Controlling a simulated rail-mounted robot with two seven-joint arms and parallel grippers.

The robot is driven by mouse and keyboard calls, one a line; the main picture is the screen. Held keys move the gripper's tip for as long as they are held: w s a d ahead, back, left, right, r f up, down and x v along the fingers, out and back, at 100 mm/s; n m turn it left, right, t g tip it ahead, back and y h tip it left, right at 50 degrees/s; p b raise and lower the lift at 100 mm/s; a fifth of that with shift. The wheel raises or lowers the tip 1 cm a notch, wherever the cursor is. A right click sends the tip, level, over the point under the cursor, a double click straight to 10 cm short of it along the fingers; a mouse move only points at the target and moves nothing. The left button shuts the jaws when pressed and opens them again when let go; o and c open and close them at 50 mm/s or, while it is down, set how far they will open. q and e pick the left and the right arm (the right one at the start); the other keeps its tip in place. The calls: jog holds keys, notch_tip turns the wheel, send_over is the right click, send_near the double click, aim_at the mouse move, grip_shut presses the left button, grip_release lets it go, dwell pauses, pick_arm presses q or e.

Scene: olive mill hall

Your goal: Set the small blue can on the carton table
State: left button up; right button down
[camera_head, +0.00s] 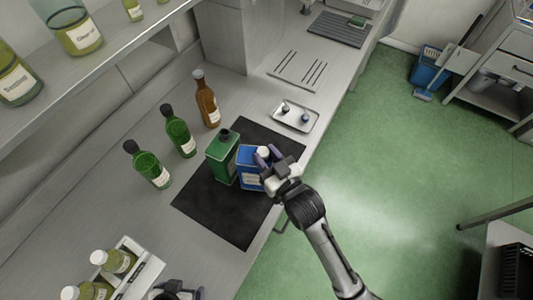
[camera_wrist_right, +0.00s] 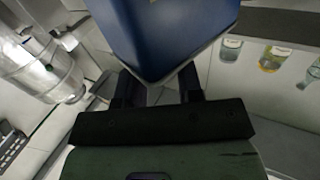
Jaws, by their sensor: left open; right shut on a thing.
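The small blue can (camera_head: 250,168) has a white cap and a pale label. It is over the black mat (camera_head: 215,211) on the counter, beside a green can (camera_head: 223,158). My right gripper (camera_head: 269,158) is shut on the upper part of the blue can. In the right wrist view the blue can (camera_wrist_right: 165,30) fills the top middle, between the two dark fingers (camera_wrist_right: 158,92). I cannot tell whether its base touches the mat. My left gripper (camera_head: 175,292) shows only partly at the bottom edge, open, near a bottle rack. No table with a carton can be made out.
Green bottles (camera_head: 180,137) and a brown bottle (camera_head: 206,100) stand behind the mat. A metal tray (camera_head: 281,122) with small items lies right of it. A bottle rack (camera_head: 145,263) is at lower left. A table with a black crate (camera_head: 516,270) is at lower right. The green floor between is clear.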

jog(key=shift+r, duration=0.1)
jog(key=c, duration=1.2)
grip_release()
jog(key=shift+f, duration=0.2)
pick_arm(q)
jog(key=shift+a, duration=0.15)
pick_arm(e)
jog(key=o, duration=0.4)
jog(key=shift+r, duration=0.1)
jog(key=shift+s, duration=0.15)
jog(key=v, duration=1.1)
jog(key=shift+s+d, duration=0.2)
jog(key=shift+s, duration=0.1)
